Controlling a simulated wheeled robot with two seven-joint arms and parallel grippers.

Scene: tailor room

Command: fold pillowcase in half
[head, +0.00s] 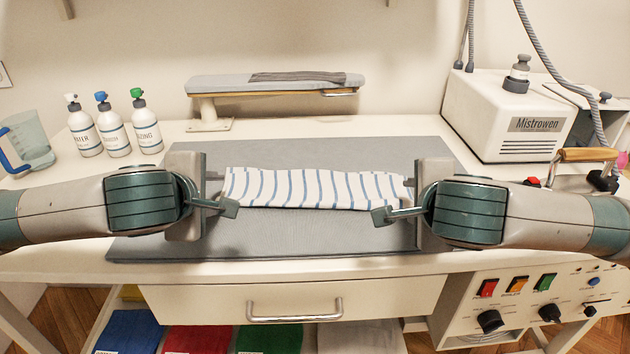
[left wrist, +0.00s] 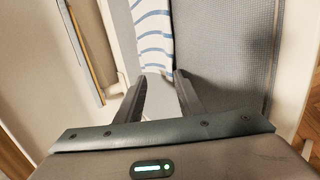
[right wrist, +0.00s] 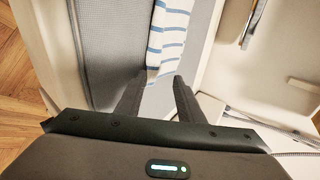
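The pillowcase (head: 312,188), white with blue stripes, lies as a long narrow strip across the grey mat. My left gripper (head: 222,193) is at its left end and my right gripper (head: 397,198) at its right end. In the left wrist view, the pillowcase (left wrist: 153,35) reaches down to the tips of my spread fingers. In the right wrist view, its other end (right wrist: 168,35) likewise reaches the tips of my spread fingers. Both grippers are open, with a clear gap between the fingers. Whether any finger touches the cloth cannot be told.
The grey mat (head: 290,238) has free room before and behind the cloth. Behind stand a small ironing board (head: 220,84) and several spray bottles (head: 113,130). A measuring jug (head: 28,142) is at left. A white Mistrowen steam unit (head: 500,118) and an iron (head: 588,155) are at right.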

